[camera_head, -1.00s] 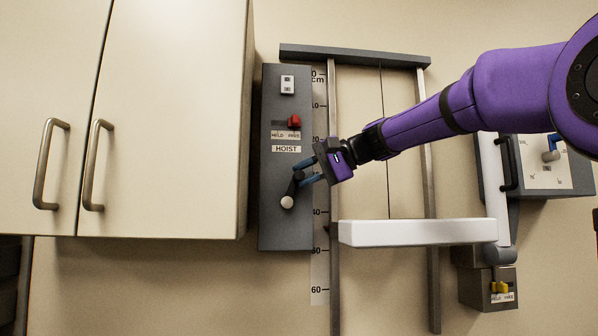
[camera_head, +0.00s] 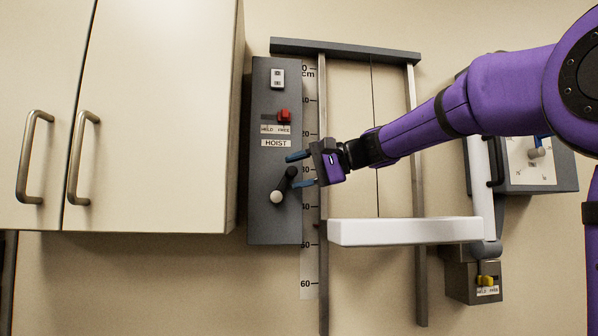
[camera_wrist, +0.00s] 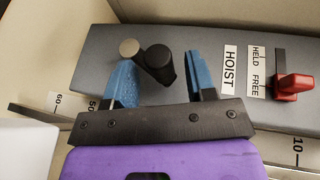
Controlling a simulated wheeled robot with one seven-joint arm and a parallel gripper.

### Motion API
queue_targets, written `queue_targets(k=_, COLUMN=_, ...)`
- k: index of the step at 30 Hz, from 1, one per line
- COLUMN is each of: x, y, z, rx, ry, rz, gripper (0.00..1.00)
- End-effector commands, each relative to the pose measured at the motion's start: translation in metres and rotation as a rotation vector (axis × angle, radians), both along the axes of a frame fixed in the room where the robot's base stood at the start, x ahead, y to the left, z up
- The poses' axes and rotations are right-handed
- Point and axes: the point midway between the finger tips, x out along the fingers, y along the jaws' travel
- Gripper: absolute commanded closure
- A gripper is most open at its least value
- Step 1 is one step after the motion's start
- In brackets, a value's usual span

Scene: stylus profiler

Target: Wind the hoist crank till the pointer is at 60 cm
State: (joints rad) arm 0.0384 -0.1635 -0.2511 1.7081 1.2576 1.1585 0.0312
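The hoist crank (camera_head: 281,187) is a dark arm with a pale round knob (camera_head: 276,197) on the grey hoist panel (camera_head: 262,222); the knob points down-left. My gripper (camera_head: 291,172) is open, its blue fingers spread at the crank's hub end. In the wrist view the hub end of the crank (camera_wrist: 158,62) shows between the fingers, apart from the right one; the knob (camera_wrist: 128,48) is by the left finger. I cannot tell whether that finger touches.
A red lever (camera_head: 285,115) stands at the FREE side of its HELD/FREE label. A cream cabinet (camera_head: 155,120) with handles stands close on the left.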

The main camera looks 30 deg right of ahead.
Motion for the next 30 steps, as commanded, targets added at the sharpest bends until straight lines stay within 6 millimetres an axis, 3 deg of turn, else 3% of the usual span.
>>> queue_targets(k=11, x=-0.005, y=-0.006, z=0.003, rx=0.001, ry=-0.002, rz=-0.001, gripper=0.5)
queue_targets(k=24, x=-0.053, y=-0.061, z=0.02, rx=0.0, ry=-0.002, rz=-0.003, gripper=0.5)
queue_targets(k=30, x=-0.066, y=-0.076, z=0.025, rx=0.001, ry=-0.001, rz=-0.001, gripper=0.5)
